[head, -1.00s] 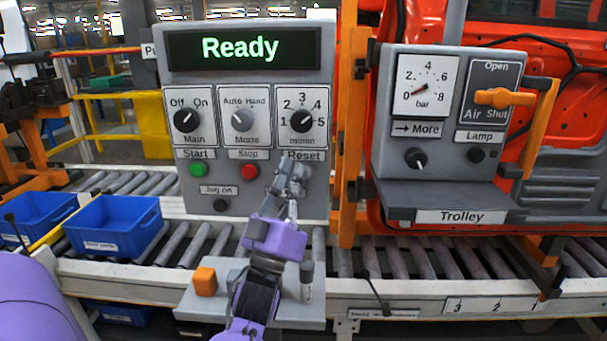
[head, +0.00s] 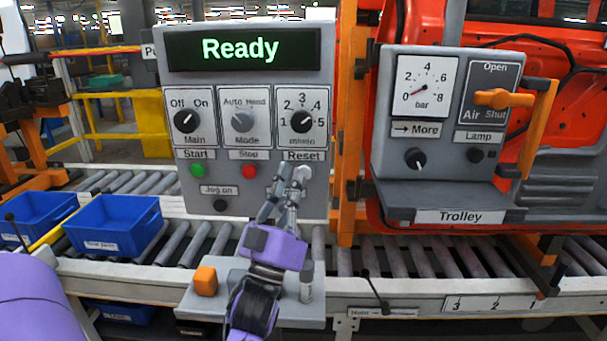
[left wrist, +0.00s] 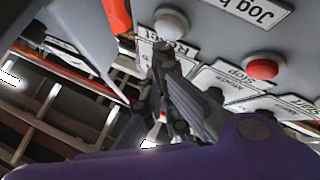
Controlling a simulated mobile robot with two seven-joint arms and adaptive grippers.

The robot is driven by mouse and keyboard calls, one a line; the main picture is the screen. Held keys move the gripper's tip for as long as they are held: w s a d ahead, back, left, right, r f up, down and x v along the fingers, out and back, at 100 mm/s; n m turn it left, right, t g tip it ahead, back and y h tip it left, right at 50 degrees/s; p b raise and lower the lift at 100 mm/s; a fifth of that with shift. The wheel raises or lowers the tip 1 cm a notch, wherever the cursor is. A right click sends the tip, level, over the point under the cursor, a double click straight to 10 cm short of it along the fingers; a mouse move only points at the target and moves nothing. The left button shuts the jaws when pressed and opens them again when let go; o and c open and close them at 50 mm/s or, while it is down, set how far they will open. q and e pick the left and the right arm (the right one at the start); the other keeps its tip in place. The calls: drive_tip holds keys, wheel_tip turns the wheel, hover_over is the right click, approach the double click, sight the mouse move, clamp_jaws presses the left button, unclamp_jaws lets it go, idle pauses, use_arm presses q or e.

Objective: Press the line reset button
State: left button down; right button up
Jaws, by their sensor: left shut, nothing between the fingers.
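The reset button (head: 302,173) is a pale grey round button under the "Reset" label (head: 303,156) at the lower right of the grey control panel (head: 322,100). My left gripper (head: 285,180) is shut and empty, its fingertips beside and just below the button in the head view. In the left wrist view, the reset button (left wrist: 172,21) shows near the top, and the fingertips (left wrist: 163,48) overlap the "Reset" label. I cannot tell whether the fingertips touch the panel. The display (head: 241,49) reads "Ready" in green. My right gripper is not in view.
The red stop button (head: 249,172) and green start button (head: 198,170) sit left of the gripper, with a dark jog button (head: 220,205) lower down. The trolley panel (head: 450,150) stands to the right. An orange block (head: 205,281) lies on the shelf below.

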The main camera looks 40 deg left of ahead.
use_arm(q)
drive_tip(key=s, duration=0.1)
drive_tip(key=s+d, duration=0.2)
drive_tip(key=s, duration=0.1)
drive_tip(key=shift+d, duration=0.25)
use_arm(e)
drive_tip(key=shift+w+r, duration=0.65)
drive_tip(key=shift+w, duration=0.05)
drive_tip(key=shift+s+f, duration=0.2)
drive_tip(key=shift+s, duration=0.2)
